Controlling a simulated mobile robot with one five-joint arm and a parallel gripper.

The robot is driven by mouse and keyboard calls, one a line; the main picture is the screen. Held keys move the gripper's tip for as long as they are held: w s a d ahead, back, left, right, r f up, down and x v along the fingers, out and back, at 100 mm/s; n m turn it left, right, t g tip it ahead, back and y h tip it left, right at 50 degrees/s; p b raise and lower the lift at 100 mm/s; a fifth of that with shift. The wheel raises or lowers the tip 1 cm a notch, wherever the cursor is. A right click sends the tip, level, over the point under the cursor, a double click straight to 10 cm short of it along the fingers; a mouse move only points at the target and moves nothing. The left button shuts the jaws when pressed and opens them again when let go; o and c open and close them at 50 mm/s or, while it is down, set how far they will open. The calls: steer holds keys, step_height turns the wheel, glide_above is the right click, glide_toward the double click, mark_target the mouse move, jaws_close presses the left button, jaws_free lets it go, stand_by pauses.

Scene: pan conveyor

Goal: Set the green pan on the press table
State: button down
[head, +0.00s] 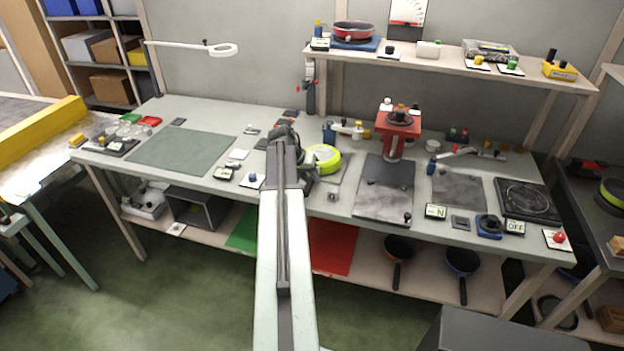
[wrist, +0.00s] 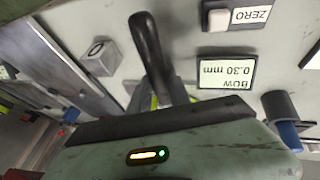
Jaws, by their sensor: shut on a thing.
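The green pan (head: 323,157) is a lime-green round pan in the middle of the long bench, just right of my gripper in the head view. My gripper (head: 300,160) is shut on its dark handle (wrist: 150,50), which sticks up past the jaws in the wrist view. The pan's body is mostly hidden there behind my gripper; only bits of lime green show. I cannot tell whether the pan touches the grey plate (head: 340,177) below it. The red press (head: 394,130) stands to the right, with a dark plate (head: 385,190) in front of it.
A display reading BOW 0.30 mm (wrist: 227,73) and a ZERO button (wrist: 236,17) lie near my gripper. A blue bottle (head: 329,133) stands behind the pan. A shelf (head: 440,65) spans above the press. Another green-rimmed pan (head: 614,191) sits far right.

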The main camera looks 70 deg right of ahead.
steer(key=shift+f, duration=0.15)
steer(key=c, duration=1.2)
jaws_free()
steer(key=shift+r+p, duration=0.3)
steer(key=shift+r, duration=0.15)
steer(key=p+v, duration=1)
steer(key=v, duration=0.1)
steer(key=shift+a+r, duration=0.2)
steer(key=shift+w, duration=0.1)
